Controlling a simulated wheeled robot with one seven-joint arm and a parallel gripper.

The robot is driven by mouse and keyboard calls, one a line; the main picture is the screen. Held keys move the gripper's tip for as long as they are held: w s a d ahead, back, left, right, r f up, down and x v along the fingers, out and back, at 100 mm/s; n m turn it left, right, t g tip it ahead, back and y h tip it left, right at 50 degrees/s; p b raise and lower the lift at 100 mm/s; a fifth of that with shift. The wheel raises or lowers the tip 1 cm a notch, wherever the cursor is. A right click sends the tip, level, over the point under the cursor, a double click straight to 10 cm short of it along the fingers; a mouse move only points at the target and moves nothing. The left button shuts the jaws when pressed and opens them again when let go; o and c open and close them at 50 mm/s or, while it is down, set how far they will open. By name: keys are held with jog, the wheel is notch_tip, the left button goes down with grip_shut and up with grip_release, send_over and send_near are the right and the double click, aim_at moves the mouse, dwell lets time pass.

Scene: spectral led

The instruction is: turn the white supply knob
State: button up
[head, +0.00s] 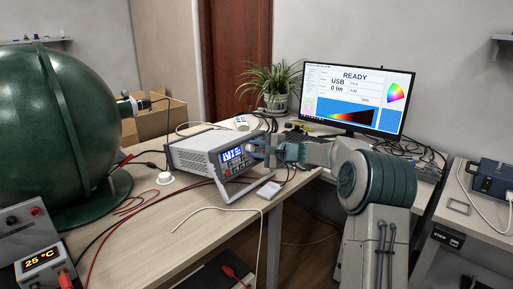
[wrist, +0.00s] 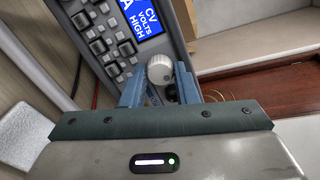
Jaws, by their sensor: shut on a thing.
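The white supply knob (wrist: 160,68) is a round knob on the front panel of the grey power supply (head: 195,150). In the head view my gripper (head: 262,149) reaches the panel from the right and largely covers the knob.
A large green sphere (head: 60,125) stands at the left. A monitor (head: 358,98) showing READY and a potted plant (head: 270,85) stand behind. Red and black cables lie across the table (head: 180,215). A small white box (head: 268,190) lies below the gripper.

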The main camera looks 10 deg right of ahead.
jog(key=m+p, duration=0.1)
jog(key=m, duration=0.1)
jog(key=m+p, duration=0.1)
jog(key=m, duration=0.2)
jog(key=shift+r+m+p, duration=0.2)
jog(key=shift+m+p, duration=0.1)
jog(key=shift+p, duration=0.1)
jog(key=shift+f+m+p, duration=0.1)
jog(key=shift+m+p, duration=1.1)
jog(key=shift+m, duration=0.9)
jog(key=o, duration=1)
jog(key=shift+d, duration=0.1)
